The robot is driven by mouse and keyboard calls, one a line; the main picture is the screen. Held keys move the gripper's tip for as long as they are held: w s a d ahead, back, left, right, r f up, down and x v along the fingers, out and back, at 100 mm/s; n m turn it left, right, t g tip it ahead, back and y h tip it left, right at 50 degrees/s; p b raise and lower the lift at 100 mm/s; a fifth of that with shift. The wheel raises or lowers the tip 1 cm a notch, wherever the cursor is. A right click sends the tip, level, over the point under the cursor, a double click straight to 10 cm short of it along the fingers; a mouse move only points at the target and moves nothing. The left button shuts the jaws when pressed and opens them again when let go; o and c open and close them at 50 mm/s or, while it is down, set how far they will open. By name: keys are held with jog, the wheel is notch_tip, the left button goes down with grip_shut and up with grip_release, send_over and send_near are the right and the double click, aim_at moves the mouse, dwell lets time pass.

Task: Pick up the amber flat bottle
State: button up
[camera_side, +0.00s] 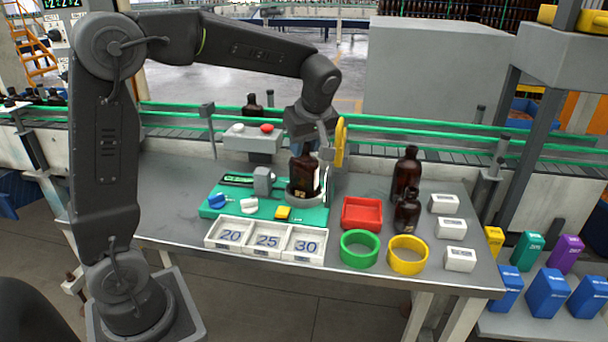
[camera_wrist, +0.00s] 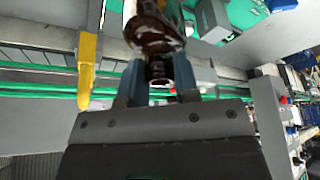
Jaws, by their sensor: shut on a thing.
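The amber flat bottle (camera_side: 306,176) is dark brown with a pale label and stands about upright at the round grey holder (camera_side: 301,196) on the green board (camera_side: 222,203). My gripper (camera_side: 306,146) is above it, with its fingers at the neck. In the wrist view my gripper (camera_wrist: 158,80) has its blue fingers on both sides of the neck of the bottle (camera_wrist: 153,32), shut on it. The bottle's base is partly hidden by the holder's rim, so I cannot tell whether it touches the bottom.
Two more amber bottles, a tall one (camera_side: 406,176) and a smaller one (camera_side: 407,211), stand to the right. A red tray (camera_side: 362,214), green ring (camera_side: 360,248) and yellow ring (camera_side: 408,255) lie nearby. Numbered bins (camera_side: 267,240) line the front. A green-railed conveyor (camera_side: 390,138) runs behind.

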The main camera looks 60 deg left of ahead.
grip_shut()
jog(key=shift+r, duration=0.1)
